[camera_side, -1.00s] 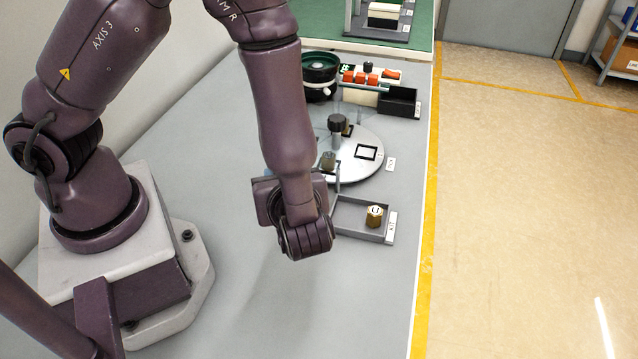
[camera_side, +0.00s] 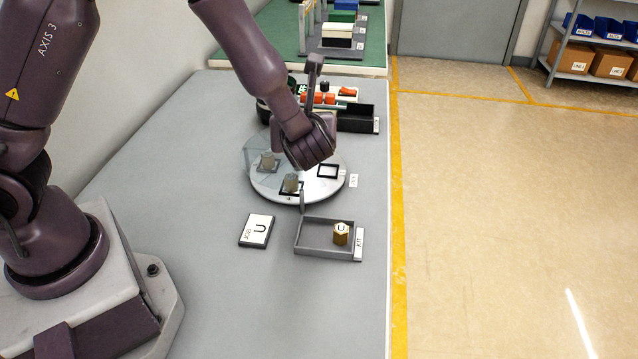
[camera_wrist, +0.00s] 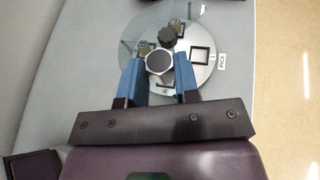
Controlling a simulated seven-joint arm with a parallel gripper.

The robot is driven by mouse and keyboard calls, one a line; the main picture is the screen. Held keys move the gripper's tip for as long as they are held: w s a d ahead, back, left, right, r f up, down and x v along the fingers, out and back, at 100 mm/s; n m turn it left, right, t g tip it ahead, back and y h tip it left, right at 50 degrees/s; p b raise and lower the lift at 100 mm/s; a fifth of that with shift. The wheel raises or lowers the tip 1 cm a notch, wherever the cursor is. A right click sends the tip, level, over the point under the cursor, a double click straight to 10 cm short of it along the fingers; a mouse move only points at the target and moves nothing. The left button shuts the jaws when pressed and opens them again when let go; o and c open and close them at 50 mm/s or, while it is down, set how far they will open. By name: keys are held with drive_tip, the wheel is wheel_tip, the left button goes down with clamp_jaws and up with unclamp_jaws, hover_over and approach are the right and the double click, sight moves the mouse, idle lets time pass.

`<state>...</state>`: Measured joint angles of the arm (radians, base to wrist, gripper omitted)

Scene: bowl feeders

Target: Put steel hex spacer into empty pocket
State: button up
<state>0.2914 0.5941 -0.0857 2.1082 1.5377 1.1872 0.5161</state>
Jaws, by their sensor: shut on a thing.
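My gripper (camera_wrist: 159,75) is shut on a steel hex spacer (camera_wrist: 159,62), with a blue finger on each side of it. In the side view a grey spacer (camera_side: 291,182) shows beside my gripper's finger (camera_side: 302,196), at the black-framed front pocket of the round dial (camera_side: 270,196). It appears to be the held one; whether it is seated or just above the pocket, I cannot tell. An empty black-framed pocket (camera_side: 328,171) lies on the dial's right side, also in the wrist view (camera_wrist: 200,55). Another part (camera_side: 268,160) stands in the left pocket.
A black knob (camera_wrist: 166,38) rises from the dial. A clear cover (camera_wrist: 132,40) spans the dial's left side. A grey kit tray (camera_side: 318,250) in front holds a brass hex spacer (camera_side: 341,233). A job card (camera_side: 257,230) lies left of it. A black bin (camera_side: 357,118) stands behind.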

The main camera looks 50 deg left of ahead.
drive_tip(key=a+f+n+g+y, duration=0.2)
drive_tip(key=a+f+n+g, duration=0.1)
drive_tip(key=n+g, duration=0.5)
hover_over(335, 176)
drive_tip(key=f, duration=0.9)
drive_tip(key=shift+a+f, duration=0.15)
drive_tip(key=shift+a, duration=0.15)
drive_tip(key=shift+w+f, duration=0.1)
drive_tip(key=shift+f, duration=0.15)
drive_tip(key=shift+w+f, duration=0.15)
drive_tip(key=shift+f, duration=1.45)
